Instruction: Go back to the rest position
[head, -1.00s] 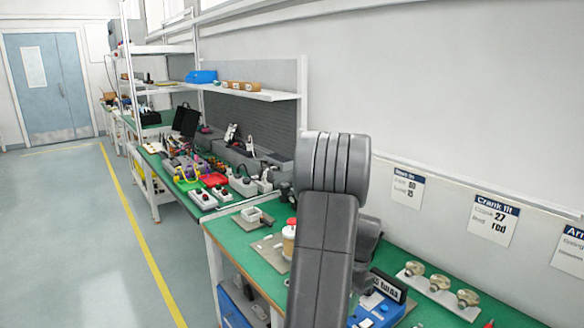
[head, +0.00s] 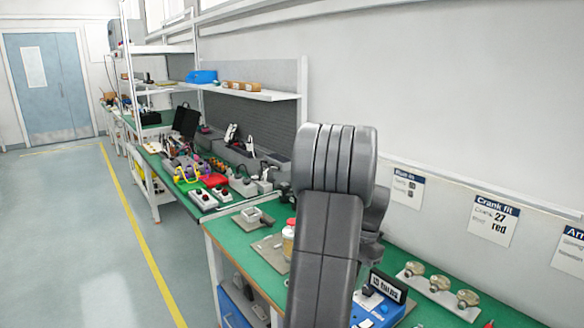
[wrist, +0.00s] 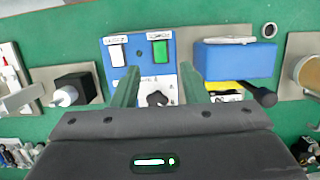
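My gripper (wrist: 160,82) shows in the wrist view with its two fingers apart and nothing held between them. Beyond the fingers is a blue panel (wrist: 139,72) with a white switch, a green switch and a dark knob. The fingers look above the bench; I cannot tell the exact height. In the head view my raised arm hides the gripper. The same view shows a blue unit (head: 372,310) with a black display (head: 388,286) just right of my arm; the display's text is partly legible as turns.
The green bench (head: 240,238) holds a jar (head: 289,240), a small grey tray (head: 253,217) and a plate with three metal fittings (head: 440,284). The wrist view shows a black box (wrist: 74,88) left and a blue block (wrist: 236,62) right. Clear floor (head: 70,230) lies left.

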